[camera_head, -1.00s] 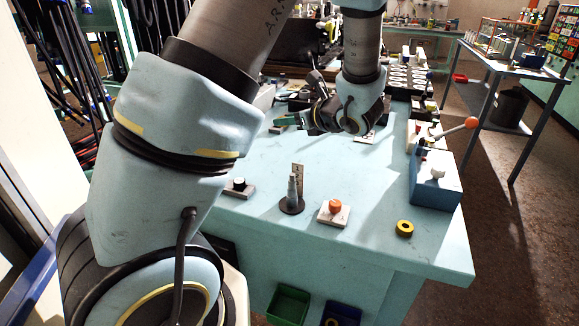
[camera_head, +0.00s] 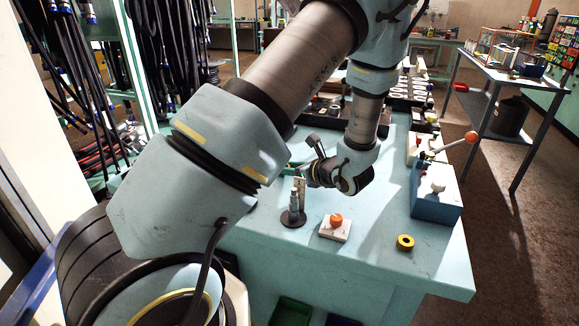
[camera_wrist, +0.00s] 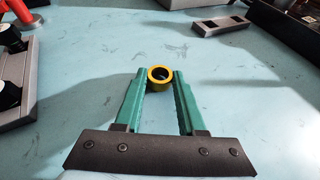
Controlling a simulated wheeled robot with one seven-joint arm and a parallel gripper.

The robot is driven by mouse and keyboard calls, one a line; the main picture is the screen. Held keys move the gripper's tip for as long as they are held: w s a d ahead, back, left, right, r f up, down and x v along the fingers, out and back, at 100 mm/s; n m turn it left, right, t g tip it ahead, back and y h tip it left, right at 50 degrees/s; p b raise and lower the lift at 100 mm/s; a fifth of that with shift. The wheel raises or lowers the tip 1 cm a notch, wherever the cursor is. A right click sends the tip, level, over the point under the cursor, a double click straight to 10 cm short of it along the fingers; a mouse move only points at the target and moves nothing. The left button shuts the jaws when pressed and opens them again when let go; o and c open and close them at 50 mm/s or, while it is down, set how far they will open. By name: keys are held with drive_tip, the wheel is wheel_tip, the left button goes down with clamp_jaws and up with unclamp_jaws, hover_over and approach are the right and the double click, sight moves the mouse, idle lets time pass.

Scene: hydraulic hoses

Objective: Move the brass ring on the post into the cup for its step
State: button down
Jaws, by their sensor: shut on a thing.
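The brass ring (camera_wrist: 160,86) is between the green fingertips of my gripper (camera_wrist: 160,88) in the wrist view. The fingers are shut on its sides, and its open centre shows. In the head view, the green fingertips (camera_head: 292,168) are small and partly hidden by my arm, and the ring cannot be made out. A grey stepped post (camera_head: 294,208) stands upright on a dark round base near the table's front, just nearer than the gripper. No ring can be made out on it. I cannot pick out the cup for certain.
Right of the post is a white block with an orange knob (camera_head: 336,219). A yellow ring with a dark centre (camera_head: 405,242) lies near the front edge. A blue box (camera_head: 435,195) and an orange-tipped lever (camera_head: 471,137) line the right side. The middle of the table (camera_head: 385,205) is clear.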

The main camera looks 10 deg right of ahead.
drive_tip(key=shift+f, duration=0.15)
drive_tip(key=c, duration=0.5)
unclamp_jaws()
